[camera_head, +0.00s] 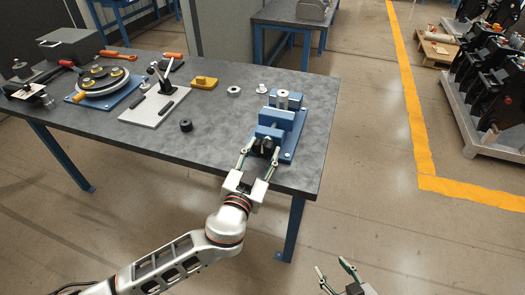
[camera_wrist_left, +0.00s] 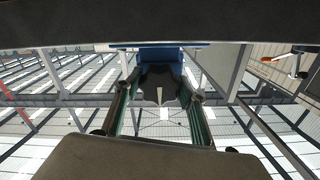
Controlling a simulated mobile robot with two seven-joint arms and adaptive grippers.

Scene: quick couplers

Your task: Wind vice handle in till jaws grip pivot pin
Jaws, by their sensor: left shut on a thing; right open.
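The blue vice (camera_head: 277,119) is bolted or set on a blue plate at the right end of the table. A grey metal pin (camera_head: 283,95), probably the pivot pin, stands upright at its far jaw; I cannot tell whether the jaws touch it. My left gripper (camera_head: 261,149) is at the vice's near end, shut on the handle. In the left wrist view the dark star-shaped vice handle (camera_wrist_left: 158,84) sits between the two fingers, with blue vice body behind it. My right gripper (camera_head: 338,270) is open and empty, off the table at the bottom edge.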

